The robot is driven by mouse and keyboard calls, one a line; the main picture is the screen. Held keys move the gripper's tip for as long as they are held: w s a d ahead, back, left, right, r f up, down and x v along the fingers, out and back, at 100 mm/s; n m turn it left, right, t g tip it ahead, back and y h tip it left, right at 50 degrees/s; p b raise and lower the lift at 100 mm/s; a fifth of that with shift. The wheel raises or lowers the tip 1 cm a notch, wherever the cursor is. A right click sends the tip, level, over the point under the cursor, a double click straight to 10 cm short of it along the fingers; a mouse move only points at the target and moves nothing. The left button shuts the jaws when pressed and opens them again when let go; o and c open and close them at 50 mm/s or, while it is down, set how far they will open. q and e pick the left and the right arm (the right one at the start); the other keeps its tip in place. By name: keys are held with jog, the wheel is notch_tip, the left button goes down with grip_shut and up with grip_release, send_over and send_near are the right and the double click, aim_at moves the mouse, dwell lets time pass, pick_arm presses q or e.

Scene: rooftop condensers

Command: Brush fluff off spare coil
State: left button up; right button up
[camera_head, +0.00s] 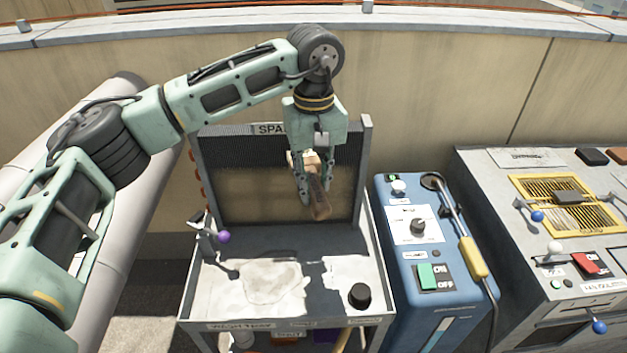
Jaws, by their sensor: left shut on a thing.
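The spare coil (225,153) is a dark finned panel standing upright at the back of a grey cart, under a label partly hidden by my arm. A tan, fluffy-looking patch (258,194) covers much of its middle and lower face. My left gripper (316,190) points down in front of the coil's right half. It is shut on a brush (320,208) with a pale wooden part and a brown end. I cannot tell whether the brush touches the coil. My right gripper is not in view.
The cart top (305,243) bears whitish patches, a black knob (359,296) and a purple-tipped lever (222,237). A blue machine (412,270) with a yellow-gripped wand stands close right, then a grey console (500,210). A large pale pipe (150,200) is left.

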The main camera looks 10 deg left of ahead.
pick_arm(q)
jog(key=shift+r, duration=0.5)
jog(key=shift+s, duration=0.15)
jog(key=shift+s+d+f, duration=0.1)
jog(key=shift+s+d, duration=0.15)
jog(key=shift+s, duration=0.5)
jog(key=shift+w+d+f+b, duration=0.2)
jog(key=shift+d+f, duration=0.15)
jog(key=shift+d, duration=0.3)
jog(key=shift+w+d+f+b, duration=0.15)
jog(key=shift+d+f, duration=0.2)
jog(key=shift+d, duration=0.35)
jog(key=shift+w+d+f+b, duration=0.1)
jog(key=shift+w+d+f, duration=0.2)
jog(key=shift+d, duration=0.35)
jog(key=shift+w+a, duration=0.25)
jog(key=shift+w, duration=0.55)
